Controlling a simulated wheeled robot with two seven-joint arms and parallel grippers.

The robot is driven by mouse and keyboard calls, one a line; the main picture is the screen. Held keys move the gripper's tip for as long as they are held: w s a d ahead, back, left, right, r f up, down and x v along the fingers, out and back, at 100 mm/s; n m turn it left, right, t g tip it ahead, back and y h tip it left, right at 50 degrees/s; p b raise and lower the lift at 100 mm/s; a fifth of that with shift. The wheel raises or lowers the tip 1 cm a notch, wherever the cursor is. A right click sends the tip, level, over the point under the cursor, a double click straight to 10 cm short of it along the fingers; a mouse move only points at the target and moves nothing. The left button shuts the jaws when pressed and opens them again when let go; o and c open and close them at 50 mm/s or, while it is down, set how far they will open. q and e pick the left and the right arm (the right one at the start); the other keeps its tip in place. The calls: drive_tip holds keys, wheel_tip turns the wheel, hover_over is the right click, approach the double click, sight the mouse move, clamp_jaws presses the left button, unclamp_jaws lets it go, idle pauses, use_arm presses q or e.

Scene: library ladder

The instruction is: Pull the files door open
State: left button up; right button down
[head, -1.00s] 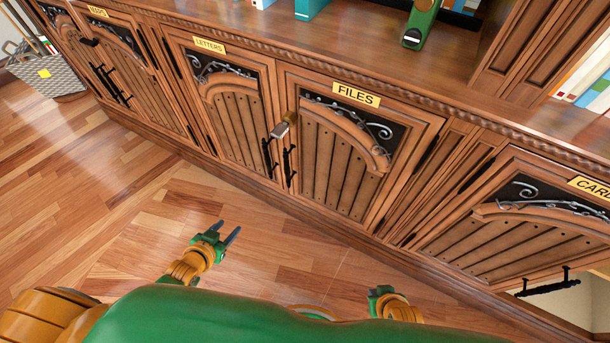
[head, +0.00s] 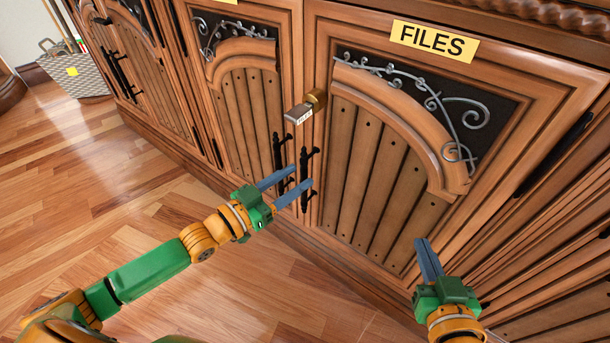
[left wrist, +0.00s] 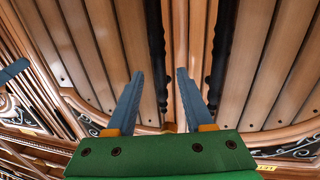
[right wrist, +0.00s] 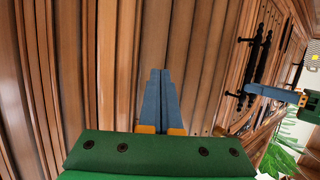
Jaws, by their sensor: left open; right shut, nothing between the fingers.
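The files door (head: 375,170) is a wooden panel with an arched frame, iron scrollwork and a yellow FILES label (head: 433,41). It sits closed against the cabinet. Its black vertical handle (head: 304,200) is on its left edge. My left gripper (head: 302,175) is open at this handle. In the left wrist view the files handle (left wrist: 157,50) appears between the fingertips; I cannot tell whether they touch it. My right gripper (head: 426,240) is shut and empty in front of the door's lower right part; its closed fingers also show in the right wrist view (right wrist: 160,72).
The letters door handle (head: 279,152) stands close beside the files handle, near my left fingers. A brass piece with a grey tag (head: 299,114) sticks out above the handles. A basket (head: 80,82) stands far left. The wooden floor (head: 110,215) is clear.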

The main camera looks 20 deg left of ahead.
sight(301, 175)
use_arm(q)
drive_tip(key=b+x, duration=0.1)
drive_tip(key=x, duration=0.2)
use_arm(e)
wheel_tip(301, 175, up, 9)
drive_tip(key=w+a+t+y, duration=0.1)
drive_tip(key=t, duration=0.4)
drive_tip(key=shift+a+f+n+y, duration=0.2)
drive_tip(key=shift+n+y, duration=0.1)
drive_tip(key=shift+y, duration=0.1)
use_arm(q)
clamp_jaws()
idle(0.4)
